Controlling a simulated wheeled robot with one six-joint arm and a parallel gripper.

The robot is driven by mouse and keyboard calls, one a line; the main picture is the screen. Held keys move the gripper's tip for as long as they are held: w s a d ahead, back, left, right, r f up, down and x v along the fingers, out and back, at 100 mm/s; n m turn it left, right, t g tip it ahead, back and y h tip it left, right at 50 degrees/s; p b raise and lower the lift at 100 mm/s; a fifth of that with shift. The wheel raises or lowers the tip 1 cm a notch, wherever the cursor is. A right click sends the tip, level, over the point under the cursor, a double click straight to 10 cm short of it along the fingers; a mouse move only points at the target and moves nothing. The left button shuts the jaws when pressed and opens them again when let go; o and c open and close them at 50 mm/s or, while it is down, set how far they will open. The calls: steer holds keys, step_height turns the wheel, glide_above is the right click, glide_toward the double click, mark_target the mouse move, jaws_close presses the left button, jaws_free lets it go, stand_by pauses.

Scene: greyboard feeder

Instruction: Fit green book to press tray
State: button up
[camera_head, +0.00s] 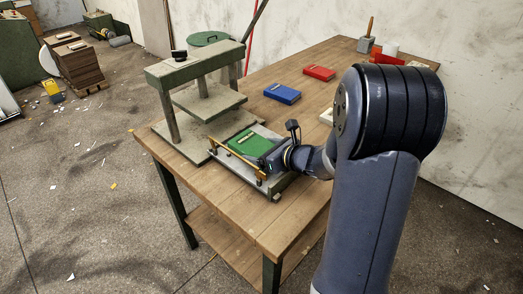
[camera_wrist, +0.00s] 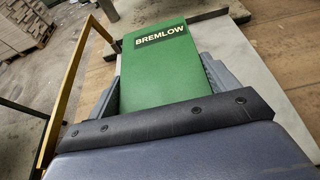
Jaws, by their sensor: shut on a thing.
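The green book (camera_head: 250,144) lies at the press tray, its label strip facing up. In the wrist view the green book (camera_wrist: 161,75) reads "BREMLOW" and sits between the jaws of my gripper (camera_wrist: 160,88). My gripper (camera_head: 272,158) is shut on the book from the front right side. The press tray (camera_head: 272,132) is a pale grey plate in front of the press; in the wrist view its bare surface (camera_wrist: 236,60) shows right of the book. A yellow rail (camera_head: 232,161) runs along the tray's left side. Whether the book touches the tray cannot be told.
The green and grey press (camera_head: 196,67) stands behind the tray on the wooden table (camera_head: 243,213). A blue book (camera_head: 282,93) and a red book (camera_head: 319,72) lie farther back. A pale book (camera_head: 327,116) is partly hidden by my arm. Brown board stacks (camera_head: 79,65) stand on the floor.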

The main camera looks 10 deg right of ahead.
steer(key=shift+s+f, duration=0.25)
steer(key=shift+f, duration=0.5)
steer(key=o, duration=1.1)
steer(key=shift+c, duration=0.2)
steer(key=v, duration=0.5)
steer(key=r+v, duration=0.1)
steer(key=v, duration=0.5)
steer(key=shift+w+r+p, duration=0.1)
steer(key=shift+w+p, duration=0.1)
steer(key=shift+p, duration=0.1)
steer(key=shift+a, duration=0.1)
